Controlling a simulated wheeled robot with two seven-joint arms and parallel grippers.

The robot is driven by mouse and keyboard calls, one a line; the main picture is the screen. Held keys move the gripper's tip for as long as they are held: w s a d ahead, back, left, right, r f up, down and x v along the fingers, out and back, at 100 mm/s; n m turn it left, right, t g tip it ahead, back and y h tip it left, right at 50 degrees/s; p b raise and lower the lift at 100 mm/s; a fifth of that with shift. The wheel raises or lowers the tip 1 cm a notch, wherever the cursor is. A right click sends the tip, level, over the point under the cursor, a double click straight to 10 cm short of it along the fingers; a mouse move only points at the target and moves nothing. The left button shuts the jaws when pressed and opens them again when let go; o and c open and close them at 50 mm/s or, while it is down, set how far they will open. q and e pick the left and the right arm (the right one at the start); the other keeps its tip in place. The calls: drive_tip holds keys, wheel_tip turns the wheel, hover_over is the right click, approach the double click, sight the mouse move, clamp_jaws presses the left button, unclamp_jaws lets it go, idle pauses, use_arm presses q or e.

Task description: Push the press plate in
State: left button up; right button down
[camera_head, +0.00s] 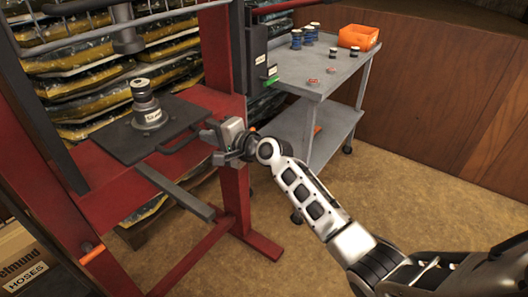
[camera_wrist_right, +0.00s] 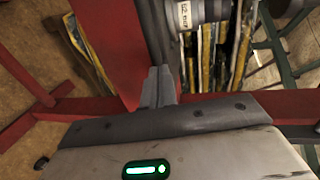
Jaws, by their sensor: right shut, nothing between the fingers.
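The press plate (camera_head: 138,132) is a flat dark plate with a loop handle (camera_head: 182,140) on its front right side. A dark-and-silver labelled cylinder (camera_head: 148,105) stands upright on the plate. My right gripper (camera_head: 209,137) is at the plate's right side, close to the handle. Whether it touches cannot be told from the head view. In the right wrist view its fingers (camera_wrist_right: 158,87) are shut together with nothing between them, close to a dark edge. My left gripper is out of view.
A red press post (camera_head: 233,180) stands just behind my right gripper. A grey cart (camera_head: 325,75) at the back holds an orange bin (camera_head: 358,37) and several small cans. A shelf of bagged goods (camera_head: 75,65) is behind the press. Open floor (camera_head: 400,185) lies to the right.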

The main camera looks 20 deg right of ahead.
drive_tip(key=v, duration=1.3)
drive_tip(key=s+a+f+n+g+h, duration=0.1)
drive_tip(key=s+a+f+n+h, duration=0.1)
drive_tip(key=s+f+n, duration=0.5)
drive_tip(key=s+a+f+n+g+h, duration=0.2)
drive_tip(key=s+f+n, duration=0.5)
drive_tip(key=s+f, duration=0.5)
drive_tip(key=s+a, duration=0.1)
drive_tip(key=s, duration=0.3)
drive_tip(key=shift+f+h, duration=0.15)
drive_tip(key=shift+h, duration=0.25)
drive_tip(key=shift+s, duration=0.2)
